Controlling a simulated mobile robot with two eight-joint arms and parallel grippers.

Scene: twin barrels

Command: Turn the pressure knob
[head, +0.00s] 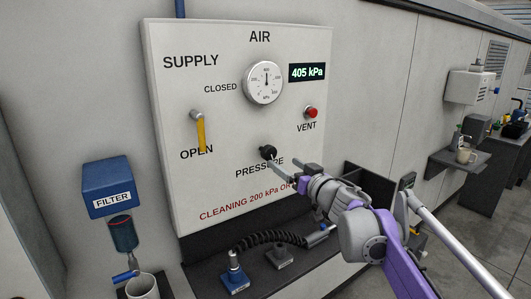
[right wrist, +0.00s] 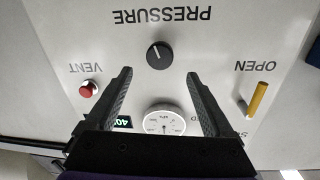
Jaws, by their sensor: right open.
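The black pressure knob (head: 268,153) sits on the white air panel (head: 225,120), above the word PRESSURE. My right gripper (head: 281,168) is open just in front of the panel, to the lower right of the knob in the head view. In the right wrist view the picture is upside down, and the knob (right wrist: 160,55) lies between and beyond the two open fingertips (right wrist: 160,75), with nothing held. A pointer line shows on the knob face. The digital display (head: 307,72) reads 405 kPa. My left gripper is not in view.
A dial gauge (head: 264,82), a red vent button (head: 311,112) and a yellow supply lever (head: 200,133), pointing down at OPEN, share the panel. A blue filter (head: 108,188) hangs at left. A coiled black hose (head: 270,238) lies on the ledge below.

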